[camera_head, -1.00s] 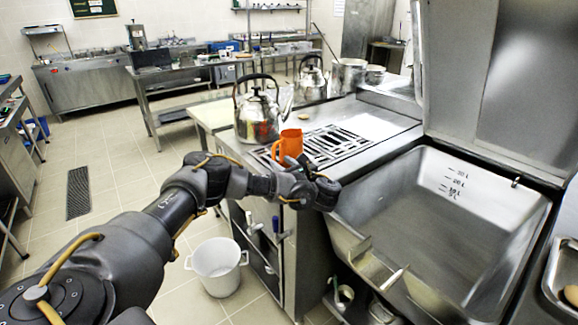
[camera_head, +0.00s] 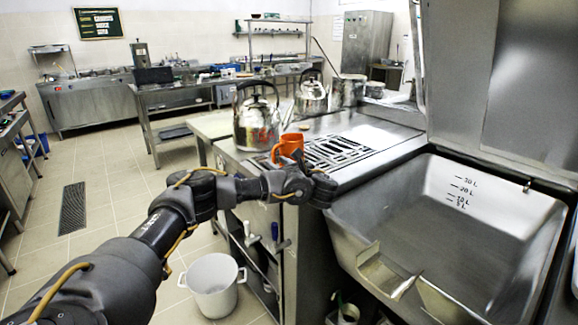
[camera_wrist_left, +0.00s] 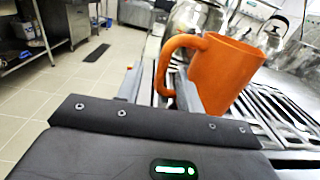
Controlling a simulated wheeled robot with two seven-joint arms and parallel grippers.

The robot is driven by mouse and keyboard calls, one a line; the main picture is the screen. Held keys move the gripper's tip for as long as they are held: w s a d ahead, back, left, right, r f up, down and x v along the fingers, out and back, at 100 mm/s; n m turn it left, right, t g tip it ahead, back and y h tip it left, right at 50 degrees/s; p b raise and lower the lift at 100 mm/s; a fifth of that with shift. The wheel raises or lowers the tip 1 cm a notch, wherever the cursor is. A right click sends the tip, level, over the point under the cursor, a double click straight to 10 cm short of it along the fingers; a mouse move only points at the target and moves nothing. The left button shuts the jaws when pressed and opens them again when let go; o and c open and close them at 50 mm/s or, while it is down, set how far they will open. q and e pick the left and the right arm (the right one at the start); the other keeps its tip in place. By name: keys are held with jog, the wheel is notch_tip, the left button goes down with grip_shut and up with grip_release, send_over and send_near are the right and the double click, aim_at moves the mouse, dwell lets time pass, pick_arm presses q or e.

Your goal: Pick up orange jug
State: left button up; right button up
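The orange jug (camera_head: 288,147) stands on the slotted metal grate at the counter's near left edge. In the left wrist view the jug (camera_wrist_left: 225,72) is large, right of centre, with its handle (camera_wrist_left: 168,62) toward the left. My left gripper (camera_head: 302,178) is just in front of the jug in the head view and hides its lower part. In the wrist view the left gripper's fingers (camera_wrist_left: 160,88) are apart, with the handle showing between them. I cannot tell whether a finger touches it. My right gripper is in neither view.
A steel kettle (camera_head: 257,120) stands close behind the jug, and a second kettle (camera_head: 311,95) is farther back. The slotted grate (camera_head: 345,150) extends right of the jug. A deep steel basin (camera_head: 445,230) is at right. A white bucket (camera_head: 213,285) is on the floor.

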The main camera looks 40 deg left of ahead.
pick_arm(q)
jog(key=shift+w+a+r, duration=0.1)
jog(key=shift+w+a, duration=0.05)
jog(key=shift+a, duration=0.3)
jog(key=x, duration=0.4)
jog(key=shift+w+a, duration=0.2)
jog(key=shift+w, duration=0.05)
grip_shut()
